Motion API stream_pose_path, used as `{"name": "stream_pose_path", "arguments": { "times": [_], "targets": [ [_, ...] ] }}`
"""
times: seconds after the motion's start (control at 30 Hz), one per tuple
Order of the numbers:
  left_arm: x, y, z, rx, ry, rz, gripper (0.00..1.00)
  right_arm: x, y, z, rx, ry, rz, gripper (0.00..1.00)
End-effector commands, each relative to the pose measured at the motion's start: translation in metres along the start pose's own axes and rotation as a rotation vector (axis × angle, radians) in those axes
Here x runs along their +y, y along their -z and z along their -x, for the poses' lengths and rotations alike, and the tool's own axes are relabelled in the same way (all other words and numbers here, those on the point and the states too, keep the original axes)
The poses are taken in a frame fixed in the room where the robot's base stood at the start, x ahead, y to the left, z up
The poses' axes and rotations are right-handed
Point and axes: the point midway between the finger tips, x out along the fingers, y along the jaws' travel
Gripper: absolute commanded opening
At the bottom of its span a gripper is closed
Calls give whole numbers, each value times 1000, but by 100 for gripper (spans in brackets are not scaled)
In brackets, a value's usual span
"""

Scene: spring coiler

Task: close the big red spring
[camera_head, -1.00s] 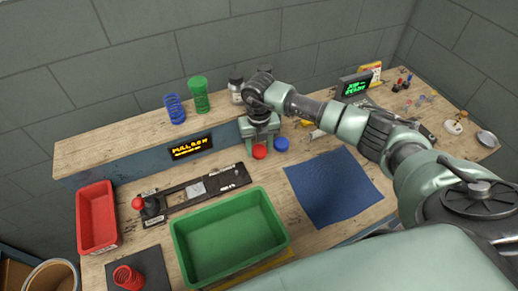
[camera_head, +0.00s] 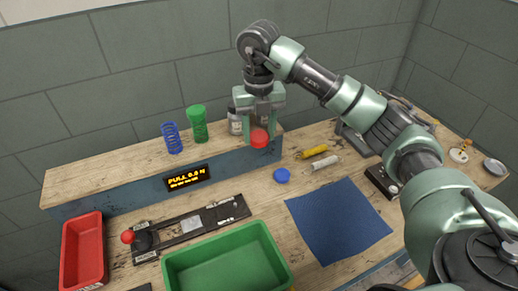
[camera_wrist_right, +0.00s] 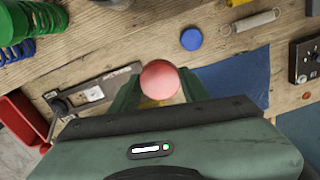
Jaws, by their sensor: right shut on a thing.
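My right gripper (camera_head: 259,129) is shut on a red cap (camera_head: 259,139) and holds it raised in front of the shelf. The red cap also shows round between the fingers in the right wrist view (camera_wrist_right: 160,80). A blue cap (camera_head: 282,175) lies on the bench below and to the right. The red spring is outside both current views; the earlier head view has it on a dark mat at the bottom left. My left gripper is not in view.
On the shelf stand a blue spring (camera_head: 172,139), a green spring with a green cap (camera_head: 198,124) and a jar (camera_head: 235,121). A green tray (camera_head: 226,244), a red bin (camera_head: 82,250), a slide device (camera_head: 190,226) and a blue mat (camera_head: 338,218) occupy the bench.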

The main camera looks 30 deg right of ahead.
Motion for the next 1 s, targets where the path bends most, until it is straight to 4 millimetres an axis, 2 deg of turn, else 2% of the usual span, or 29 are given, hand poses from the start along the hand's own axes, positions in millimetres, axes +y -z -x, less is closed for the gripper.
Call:
{"name": "stream_pose_path", "arguments": {
  "times": [0.2,0.67,0.83,1.0],
  "targets": [
    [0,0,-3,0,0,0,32,0,0,12,-1,0,0,6],
    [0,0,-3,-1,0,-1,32,0,1,13,0,1,15,6],
    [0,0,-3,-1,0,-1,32,3,10,7,0,4,194,6],
    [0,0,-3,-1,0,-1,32,10,28,-2,1,9,578,6]
  ]
}}
